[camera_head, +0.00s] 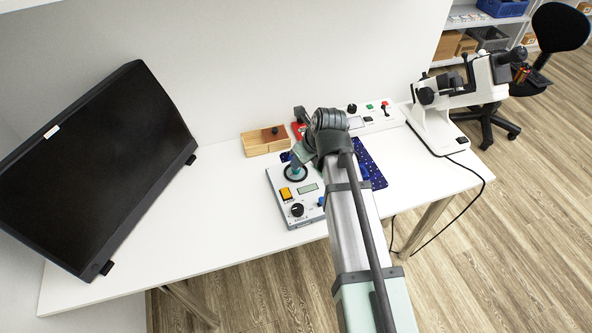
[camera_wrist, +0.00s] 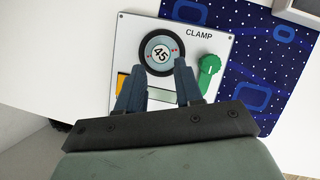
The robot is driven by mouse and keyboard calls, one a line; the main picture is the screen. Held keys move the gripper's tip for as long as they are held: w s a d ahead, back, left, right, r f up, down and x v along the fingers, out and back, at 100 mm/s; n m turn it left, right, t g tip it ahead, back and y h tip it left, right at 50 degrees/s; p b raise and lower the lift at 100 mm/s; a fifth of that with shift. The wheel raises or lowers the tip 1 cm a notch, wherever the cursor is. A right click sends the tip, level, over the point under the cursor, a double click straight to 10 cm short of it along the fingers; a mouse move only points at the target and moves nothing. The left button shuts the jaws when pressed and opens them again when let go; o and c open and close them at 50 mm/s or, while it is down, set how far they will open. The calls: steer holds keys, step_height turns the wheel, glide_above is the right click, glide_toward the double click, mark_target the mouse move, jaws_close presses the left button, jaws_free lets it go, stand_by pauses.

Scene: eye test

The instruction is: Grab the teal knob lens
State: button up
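A green knob (camera_wrist: 209,67) stands close right of my right finger. A yellow button (camera_head: 286,194) and black knob (camera_head: 297,210) are on the panel. A blue patterned mat (camera_head: 372,160), wooden box (camera_head: 262,146), monitor (camera_head: 95,165) and white instrument (camera_head: 432,125) are around. The front-left table is clear.

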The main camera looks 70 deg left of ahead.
steer(key=shift+x, duration=2.75)
steer(key=shift+c, duration=0.3)
jaws_close()
